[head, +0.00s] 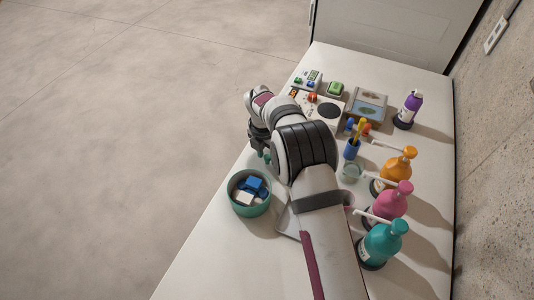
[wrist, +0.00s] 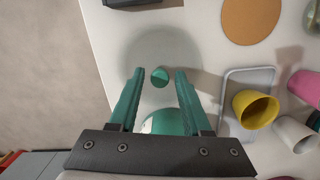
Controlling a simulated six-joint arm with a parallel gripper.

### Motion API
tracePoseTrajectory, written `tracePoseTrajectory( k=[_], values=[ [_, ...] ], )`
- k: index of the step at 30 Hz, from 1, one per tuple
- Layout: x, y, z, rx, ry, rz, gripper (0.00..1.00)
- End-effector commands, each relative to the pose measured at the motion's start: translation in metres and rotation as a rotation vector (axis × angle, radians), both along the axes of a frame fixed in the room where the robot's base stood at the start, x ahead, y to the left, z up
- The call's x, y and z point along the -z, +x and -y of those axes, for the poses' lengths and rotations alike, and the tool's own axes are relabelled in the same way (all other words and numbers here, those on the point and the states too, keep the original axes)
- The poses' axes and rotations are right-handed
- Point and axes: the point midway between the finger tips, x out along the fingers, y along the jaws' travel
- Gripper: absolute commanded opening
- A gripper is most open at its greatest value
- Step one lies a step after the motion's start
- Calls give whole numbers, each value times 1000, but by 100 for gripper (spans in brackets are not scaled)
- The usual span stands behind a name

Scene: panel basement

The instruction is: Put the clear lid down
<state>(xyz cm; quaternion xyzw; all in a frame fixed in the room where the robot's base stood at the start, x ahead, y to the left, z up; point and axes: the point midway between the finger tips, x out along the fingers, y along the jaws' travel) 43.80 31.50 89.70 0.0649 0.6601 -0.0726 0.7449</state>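The clear lid (wrist: 160,77) shows in the wrist view as a faint see-through disc with a round green knob. It appears to lie flat on the pale table (wrist: 215,50). My gripper (wrist: 157,72) has its two teal fingers spread, one on each side of the knob, with a visible gap on both sides. Nothing is clamped between them. In the head view my arm hides the lid, and only a bit of my gripper's green fingers (head: 267,157) shows at the table's left edge.
A green bowl (head: 238,208) with blue and white blocks stands nearer, by the left edge. In the wrist view a grey tray (wrist: 228,95), a yellow cup (wrist: 243,112) and a cork disc (wrist: 250,20) lie to the right. Several pump bottles (head: 392,203) line the right side.

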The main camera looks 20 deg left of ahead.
Motion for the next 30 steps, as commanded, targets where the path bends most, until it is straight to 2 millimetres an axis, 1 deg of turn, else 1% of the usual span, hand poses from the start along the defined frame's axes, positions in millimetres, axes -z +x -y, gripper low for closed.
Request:
tracePoseTrajectory(
  k=[8, 11, 14, 18, 21, 25, 27, 30],
  values=[
    [0, 0, 0, 0, 0, 0, 57],
    [-8, 0, 0, 1, 1, 1, 57],
    [-31, -2, -1, 0, 2, 4, 57],
    [-72, -8, -2, 0, 2, 4, 57],
    [-97, -10, -3, 1, 2, 4, 57],
    [-116, -13, -3, -1, -1, 2, 57],
    [-121, -14, -3, 0, 0, 0, 57],
    [-123, -14, -2, 2, -1, 0, 57]
  ],
)
